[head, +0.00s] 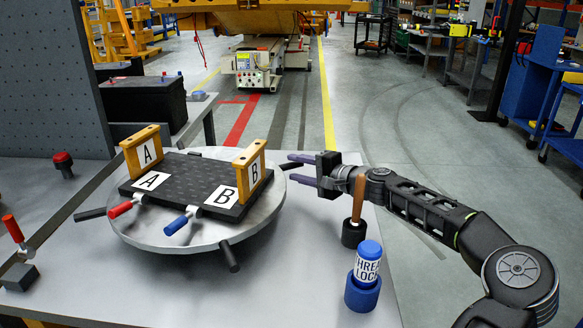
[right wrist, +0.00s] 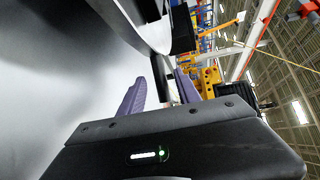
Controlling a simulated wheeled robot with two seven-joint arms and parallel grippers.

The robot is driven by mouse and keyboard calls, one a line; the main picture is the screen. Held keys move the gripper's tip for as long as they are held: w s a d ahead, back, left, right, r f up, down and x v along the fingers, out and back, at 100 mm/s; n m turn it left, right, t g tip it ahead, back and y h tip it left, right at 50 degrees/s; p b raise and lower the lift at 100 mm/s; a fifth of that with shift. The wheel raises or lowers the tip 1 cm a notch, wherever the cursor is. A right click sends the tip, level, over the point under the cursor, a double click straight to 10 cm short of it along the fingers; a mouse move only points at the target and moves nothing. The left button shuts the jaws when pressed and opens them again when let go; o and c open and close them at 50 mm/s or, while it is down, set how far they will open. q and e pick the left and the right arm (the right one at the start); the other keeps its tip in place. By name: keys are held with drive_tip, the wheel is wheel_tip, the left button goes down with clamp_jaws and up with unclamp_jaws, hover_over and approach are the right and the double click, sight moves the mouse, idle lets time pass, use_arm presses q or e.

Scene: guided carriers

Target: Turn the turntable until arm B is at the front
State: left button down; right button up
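The round grey turntable (head: 150,240) stands on the bench with a dark block on top. A yellow post marked A (head: 141,150) stands at the block's left and a yellow post marked B (head: 249,170) at its right; matching A and B labels lie on the block. Dark spokes stick out from the rim: left (head: 90,213), front right (head: 228,257) and right (head: 291,165). My right gripper (head: 301,169) is open at the right rim, its purple fingers pointing left around or beside the right spoke's end; I cannot tell whether they touch. The fingers also show in the right wrist view (right wrist: 160,92). My left gripper is out of view.
A brown-handled tool (head: 358,197) in a black holder and a blue-capped thread lock bottle (head: 369,262) stand right of the turntable, close to my right arm. Red-handled (head: 121,209) and blue-handled (head: 176,225) levers are at the block's front. A red-handled clamp (head: 14,230) stands at far left.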

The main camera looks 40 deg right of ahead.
drive_tip(key=shift+v, duration=2.35)
drive_tip(key=shift+a+r, duration=0.1)
